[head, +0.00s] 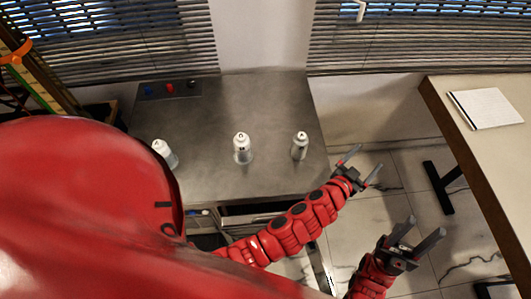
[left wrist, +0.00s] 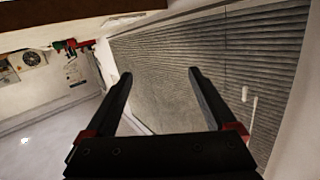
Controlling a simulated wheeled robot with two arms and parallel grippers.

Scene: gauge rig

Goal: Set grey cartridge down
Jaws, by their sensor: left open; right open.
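Three small white canisters with dark marks on top stand on the grey table (head: 285,95): a left one (head: 165,151), a middle one (head: 241,146) and a right one (head: 299,146). I cannot tell whether any of them is the grey cartridge. My left gripper (head: 364,163) is open and empty, beyond the table's right edge and right of the right canister. Its open fingers also show in the left wrist view (left wrist: 159,73), with nothing between them. My right gripper (head: 421,231) is open and empty, lower and further right, above the tiled floor.
A dark panel (head: 157,95) with small blue, red and dark pieces lies at the table's back left. A pale-topped table (head: 480,150) with a white pad (head: 485,108) is at the right. Floor shows between the tables. My red body hides the lower left.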

